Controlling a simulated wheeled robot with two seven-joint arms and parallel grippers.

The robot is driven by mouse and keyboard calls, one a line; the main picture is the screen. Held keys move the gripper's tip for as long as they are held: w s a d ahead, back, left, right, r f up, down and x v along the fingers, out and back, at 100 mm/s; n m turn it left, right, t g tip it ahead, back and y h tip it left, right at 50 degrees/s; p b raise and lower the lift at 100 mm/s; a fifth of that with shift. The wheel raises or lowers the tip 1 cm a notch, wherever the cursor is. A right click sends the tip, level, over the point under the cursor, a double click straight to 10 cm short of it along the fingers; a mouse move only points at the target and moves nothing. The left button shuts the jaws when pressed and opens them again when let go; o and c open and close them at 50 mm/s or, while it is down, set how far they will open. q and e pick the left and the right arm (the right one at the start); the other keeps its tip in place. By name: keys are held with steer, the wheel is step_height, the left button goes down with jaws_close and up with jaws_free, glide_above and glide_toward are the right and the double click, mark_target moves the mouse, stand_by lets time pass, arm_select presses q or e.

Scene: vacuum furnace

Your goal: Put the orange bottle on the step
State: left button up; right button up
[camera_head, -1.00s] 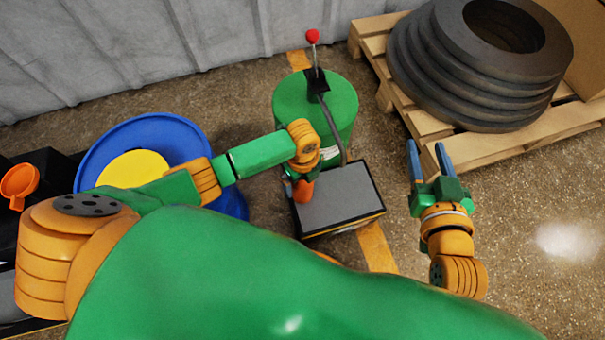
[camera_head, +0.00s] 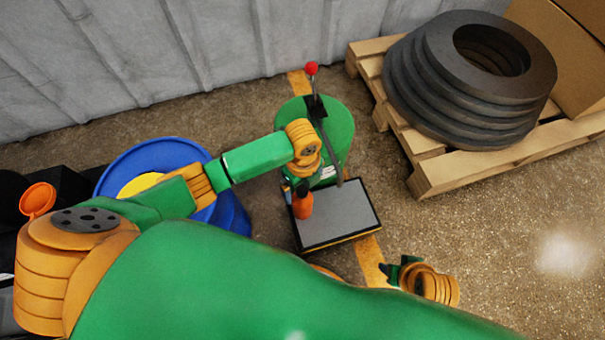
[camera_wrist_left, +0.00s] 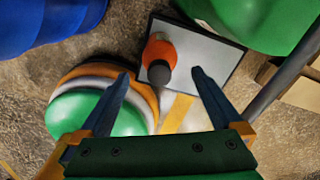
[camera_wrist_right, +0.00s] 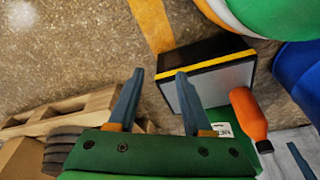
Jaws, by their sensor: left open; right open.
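The orange bottle (camera_head: 302,204) with a dark cap stands upright on the left part of the grey-topped step (camera_head: 345,214). My left gripper (camera_head: 297,184) is above the bottle, its fingers partly hidden by the wrist. In the left wrist view the open fingers (camera_wrist_left: 162,73) are apart on either side of the bottle's dark cap (camera_wrist_left: 159,74), with clear gaps. The right wrist view also shows the bottle (camera_wrist_right: 248,115) and the step's dark, yellow-edged side (camera_wrist_right: 205,60). My right gripper (camera_head: 390,271) is open and empty, to the lower right of the step.
A green drum (camera_head: 338,118) with a red-knobbed lever (camera_head: 312,70) stands right behind the step. A blue drum (camera_head: 232,215) is to the left. A wooden pallet (camera_head: 440,172) carries stacked dark rings (camera_head: 425,85) at the back right. The floor at right is clear.

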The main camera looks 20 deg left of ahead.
arm_select(q)
step_height(320, 180, up, 3)
steer(key=shift+r+p, duration=0.1)
steer(key=shift+p, duration=0.5)
steer(key=shift+r, duration=0.1)
arm_select(e)
steer(key=f, duration=0.2)
steer(key=s+f, duration=0.1)
steer(key=f, duration=0.1)
steer(key=shift+d, duration=0.15)
